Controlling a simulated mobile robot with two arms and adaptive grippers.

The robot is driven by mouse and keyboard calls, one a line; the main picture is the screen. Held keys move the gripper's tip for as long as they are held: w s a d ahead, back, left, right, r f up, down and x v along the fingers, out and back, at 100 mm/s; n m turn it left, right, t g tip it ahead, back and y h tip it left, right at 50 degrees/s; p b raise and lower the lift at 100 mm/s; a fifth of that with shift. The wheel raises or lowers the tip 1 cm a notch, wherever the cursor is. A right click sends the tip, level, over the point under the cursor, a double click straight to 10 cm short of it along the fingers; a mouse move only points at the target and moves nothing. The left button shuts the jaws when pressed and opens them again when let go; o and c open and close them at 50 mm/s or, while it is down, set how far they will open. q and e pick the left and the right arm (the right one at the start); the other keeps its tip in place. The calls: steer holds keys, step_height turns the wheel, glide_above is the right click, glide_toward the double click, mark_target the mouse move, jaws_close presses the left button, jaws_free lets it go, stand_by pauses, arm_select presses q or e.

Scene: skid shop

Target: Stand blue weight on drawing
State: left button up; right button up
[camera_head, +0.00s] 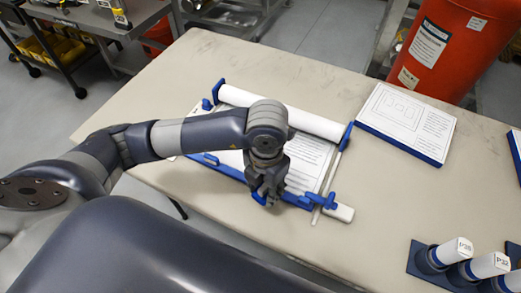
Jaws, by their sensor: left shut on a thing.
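My left gripper (267,188) points down over the near edge of the drawing sheet (308,158), which lies on a blue-edged board with a white paper roll (288,113) along its far side. The gripper is shut on a blue piece, apparently the blue weight (258,198), mostly hidden by the fingers. I cannot tell whether the piece touches the sheet. Another small blue piece (210,159) lies at the sheet's left part. My left forearm hides much of the sheet's left side. My right gripper is not in view.
A blue cross-shaped piece (321,201), a thin rod (327,187) and a white block (343,213) lie at the board's near right corner. A blue-framed printed panel (407,122) lies right. Capped white tubes (452,252) stand in a blue rack, near right. The table (375,190) between is clear.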

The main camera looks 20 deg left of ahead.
arm_select(q)
steer(key=shift+s+d+f+n, duration=0.1)
steer(key=shift+d+f+n, duration=0.1)
steer(key=shift+n, duration=0.4)
steer(key=shift+s+d+f+n, duration=0.1)
steer(key=shift+f+n, duration=0.1)
steer(key=shift+n, duration=0.4)
steer(key=shift+f+n, duration=0.1)
steer(key=shift+n, duration=0.2)
steer(key=shift+w+a, duration=0.1)
steer(key=shift+w, duration=0.25)
steer(key=w, duration=0.5)
steer(key=w+a+f+p, duration=0.1)
steer(key=w, duration=0.4)
steer(key=w+a+p, duration=0.1)
steer(key=w, duration=0.4)
steer(key=shift+a+f, duration=0.2)
step_height(320, 180, down, 3)
steer(key=shift+f+p, duration=0.1)
steer(key=shift+p, duration=0.6)
steer(key=shift+f, duration=0.2)
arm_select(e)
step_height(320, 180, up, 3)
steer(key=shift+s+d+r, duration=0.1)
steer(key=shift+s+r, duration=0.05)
